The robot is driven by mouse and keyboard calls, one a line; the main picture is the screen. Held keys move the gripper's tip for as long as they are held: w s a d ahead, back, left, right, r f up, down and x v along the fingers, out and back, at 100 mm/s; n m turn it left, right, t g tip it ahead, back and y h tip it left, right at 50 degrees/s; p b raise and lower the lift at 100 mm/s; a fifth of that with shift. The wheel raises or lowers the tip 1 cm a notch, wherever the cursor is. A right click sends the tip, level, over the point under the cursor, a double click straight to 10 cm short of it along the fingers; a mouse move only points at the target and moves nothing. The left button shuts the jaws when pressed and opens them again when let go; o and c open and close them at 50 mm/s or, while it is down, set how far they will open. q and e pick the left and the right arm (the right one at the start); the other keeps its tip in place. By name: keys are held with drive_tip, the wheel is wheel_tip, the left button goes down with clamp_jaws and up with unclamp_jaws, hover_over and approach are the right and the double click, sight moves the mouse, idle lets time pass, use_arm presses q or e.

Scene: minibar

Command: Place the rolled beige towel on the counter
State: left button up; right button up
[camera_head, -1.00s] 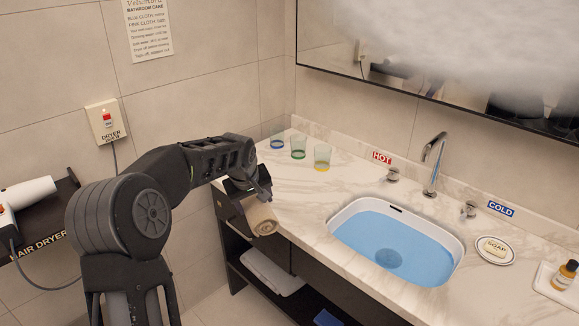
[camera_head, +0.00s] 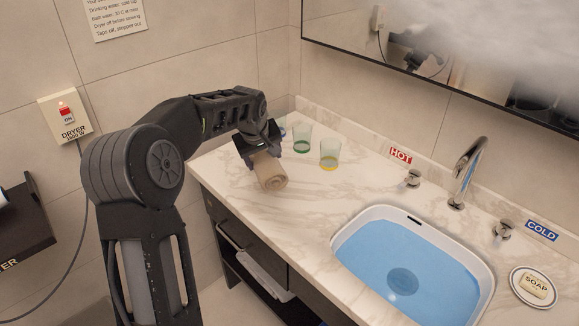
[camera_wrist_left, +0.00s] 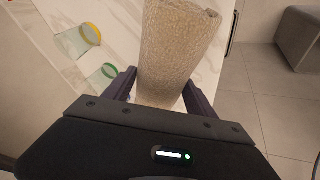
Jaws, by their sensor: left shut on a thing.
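The rolled beige towel (camera_head: 270,172) is in my left gripper (camera_head: 262,152), which is shut on it. In the head view the towel shows over the left part of the marble counter (camera_head: 310,196); I cannot tell whether it touches the surface. In the left wrist view the towel (camera_wrist_left: 178,45) stands between the two fingers (camera_wrist_left: 158,88), with the counter (camera_wrist_left: 118,28) behind and to its left. My right gripper is not in view.
A green glass (camera_head: 303,139) and a yellow glass (camera_head: 330,155) stand on the counter right of the towel; a blue one is partly hidden behind my gripper. The water-filled sink (camera_head: 452,243) is farther right. Counter between towel and sink is bare.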

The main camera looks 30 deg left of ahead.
use_arm(q)
wheel_tip(320, 180, down, 4)
drive_tip(key=b, duration=0.3)
drive_tip(key=shift+f, duration=0.55)
drive_tip(key=shift+f+b, duration=1.45)
drive_tip(key=shift+f, duration=1)
drive_tip(key=shift+f, duration=0.15)
drive_tip(key=o, duration=1.6)
drive_tip(key=shift+c, duration=0.2)
